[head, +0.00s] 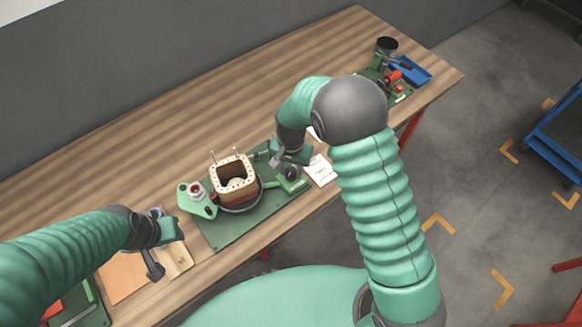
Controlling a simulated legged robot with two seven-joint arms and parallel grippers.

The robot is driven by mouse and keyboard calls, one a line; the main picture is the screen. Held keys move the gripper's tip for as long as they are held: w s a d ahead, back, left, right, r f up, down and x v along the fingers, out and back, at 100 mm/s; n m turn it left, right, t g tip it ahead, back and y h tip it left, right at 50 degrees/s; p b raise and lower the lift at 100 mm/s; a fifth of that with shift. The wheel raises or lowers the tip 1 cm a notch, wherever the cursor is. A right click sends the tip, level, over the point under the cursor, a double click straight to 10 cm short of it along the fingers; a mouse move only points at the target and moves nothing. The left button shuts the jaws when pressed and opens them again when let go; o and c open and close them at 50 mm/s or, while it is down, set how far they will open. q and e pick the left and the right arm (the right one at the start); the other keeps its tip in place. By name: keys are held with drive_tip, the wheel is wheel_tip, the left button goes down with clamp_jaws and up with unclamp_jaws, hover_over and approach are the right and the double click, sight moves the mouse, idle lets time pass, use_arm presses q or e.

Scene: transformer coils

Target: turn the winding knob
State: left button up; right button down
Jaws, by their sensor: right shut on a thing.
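A winding device on a green base plate (224,228) stands on the wooden bench. It carries a square coil former (232,174) with a pale rim, and a green bracket (196,200) at its left. The winding knob appears to be at the right side of the device, next to a green block (291,183), partly hidden by my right gripper. My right gripper (278,162) is shut on what seems to be this knob. My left gripper (168,252) hangs over the bench's left part, above a small wooden board (178,262); its fingers are too small to judge.
A white paper label (321,170) lies right of the device. At the bench's far right end are a blue tray (413,72), a black cup (386,45) and red parts. An orange-brown sheet (121,277) lies at the lower left. The bench's back middle is clear.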

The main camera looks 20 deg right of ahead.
sight(290, 172)
drive_tip(key=shift+m, duration=0.8)
drive_tip(key=c, duration=0.9)
unclamp_jaws()
wheel_tip(290, 172, up, 17)
drive_tip(key=shift+f+b, duration=0.1)
drive_tip(key=shift+b, duration=0.2)
drive_tip(key=shift+a, duration=0.1)
